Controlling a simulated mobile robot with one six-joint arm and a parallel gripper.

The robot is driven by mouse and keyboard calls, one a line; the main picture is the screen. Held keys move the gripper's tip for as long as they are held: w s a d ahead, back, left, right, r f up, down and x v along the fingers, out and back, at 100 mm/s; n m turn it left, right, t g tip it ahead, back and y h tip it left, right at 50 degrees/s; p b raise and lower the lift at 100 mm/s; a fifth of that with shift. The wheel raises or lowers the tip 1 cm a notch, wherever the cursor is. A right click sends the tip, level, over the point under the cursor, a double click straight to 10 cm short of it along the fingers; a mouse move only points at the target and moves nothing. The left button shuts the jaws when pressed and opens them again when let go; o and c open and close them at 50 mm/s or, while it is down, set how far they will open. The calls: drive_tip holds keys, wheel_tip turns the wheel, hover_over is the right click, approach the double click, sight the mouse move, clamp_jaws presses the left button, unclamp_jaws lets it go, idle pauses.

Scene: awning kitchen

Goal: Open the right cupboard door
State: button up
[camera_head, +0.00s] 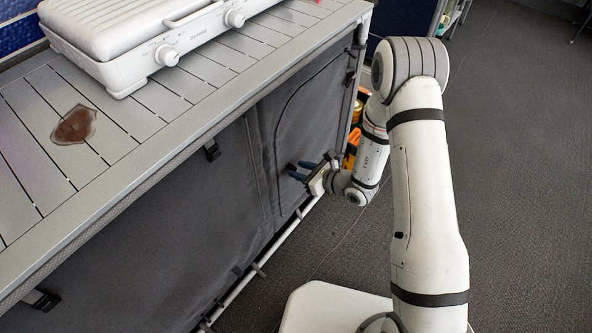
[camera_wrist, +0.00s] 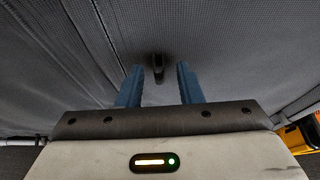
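The right cupboard door (camera_head: 303,112) is a dark grey fabric panel with a curved seam on the front of the slatted kitchen unit. It looks closed. My gripper (camera_head: 297,171) is in front of the door's lower part, its blue fingers pointing at the fabric. In the wrist view the fingers of my gripper (camera_wrist: 158,82) are apart. A small dark pull tab (camera_wrist: 158,66) on the door fabric (camera_wrist: 225,40) shows between and just beyond the fingertips. I cannot tell whether the fingers touch the fabric. In the head view the tab is not clearly visible.
A white appliance (camera_head: 150,35) with knobs stands on the slatted worktop (camera_head: 120,135), near a brown patch (camera_head: 74,125). Yellow and orange items (camera_head: 353,140) are at the unit's right end. A light lower rail (camera_head: 285,235) runs along the front. Dark floor (camera_head: 520,150) is clear on the right.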

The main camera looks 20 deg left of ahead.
drive_tip(key=shift+x, duration=0.9)
drive_tip(key=shift+c, duration=0.4)
clamp_jaws()
